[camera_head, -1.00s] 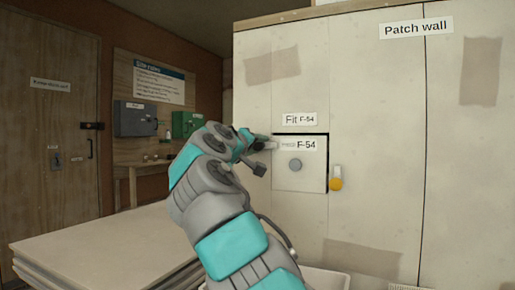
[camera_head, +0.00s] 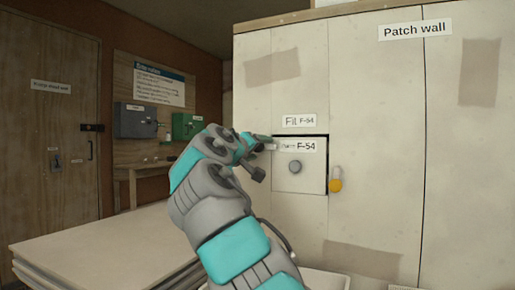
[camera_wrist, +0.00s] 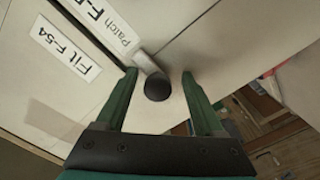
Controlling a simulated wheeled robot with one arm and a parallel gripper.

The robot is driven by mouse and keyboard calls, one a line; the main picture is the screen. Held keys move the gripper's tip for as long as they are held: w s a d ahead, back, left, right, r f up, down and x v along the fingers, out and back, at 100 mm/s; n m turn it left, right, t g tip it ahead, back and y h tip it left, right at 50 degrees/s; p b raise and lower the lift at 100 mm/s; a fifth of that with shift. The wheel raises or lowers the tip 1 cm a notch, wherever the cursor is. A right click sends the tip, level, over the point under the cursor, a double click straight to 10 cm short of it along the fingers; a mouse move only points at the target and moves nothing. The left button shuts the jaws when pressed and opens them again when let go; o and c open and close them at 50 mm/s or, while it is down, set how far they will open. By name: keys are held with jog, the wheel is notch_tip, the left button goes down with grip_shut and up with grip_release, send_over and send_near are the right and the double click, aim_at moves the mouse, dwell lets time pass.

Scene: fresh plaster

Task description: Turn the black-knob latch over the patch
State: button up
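The patch F-54 (camera_head: 312,180) is a pale square panel with a round grey knob, sitting in the wall opening. In the wrist view, the black knob (camera_wrist: 157,88) stands at the end of a short grey latch bar (camera_wrist: 146,63), beside the "Patch" label. My gripper (camera_wrist: 159,76) is open, its two green fingers on either side of the black knob with visible gaps. In the head view, my gripper (camera_head: 264,145) is at the patch's upper left edge and largely hides this latch. A second latch with an orange-yellow knob (camera_head: 336,185) hangs at the patch's right edge.
The patch wall (camera_head: 380,130) is flat, with several tape strips. A "Fit F-54" label (camera_head: 299,120) is above the opening. A stack of pale boards (camera_head: 100,240) lies at lower left. Grey and green boxes (camera_head: 135,120) are on the back wall.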

jog(key=shift+r, duration=0.15)
jog(key=b+v, duration=0.2)
jog(key=v, duration=0.5)
jog(key=shift+s+a, duration=0.15)
jog(key=shift+s, duration=0.2)
dwell(0.5)
